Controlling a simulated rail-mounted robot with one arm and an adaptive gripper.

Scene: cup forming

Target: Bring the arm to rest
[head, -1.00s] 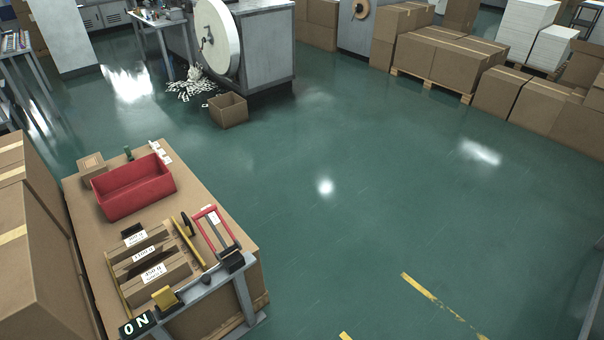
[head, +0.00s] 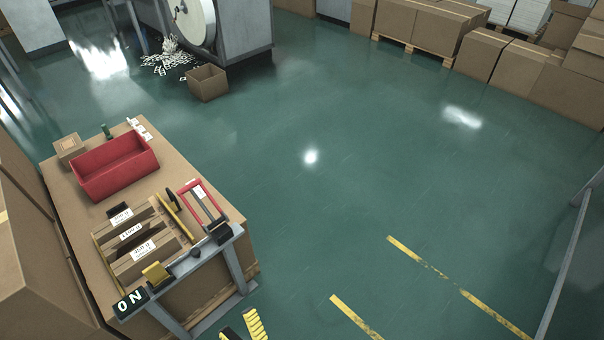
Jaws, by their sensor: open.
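A cardboard-topped bench (head: 75,208) at left holds a red bin (head: 115,166), labelled boxes (head: 145,262) and a red-handled frame (head: 203,204). A grey metal stand with an ON sign (head: 131,303) fronts it. An open carton (head: 207,84) stands beyond.

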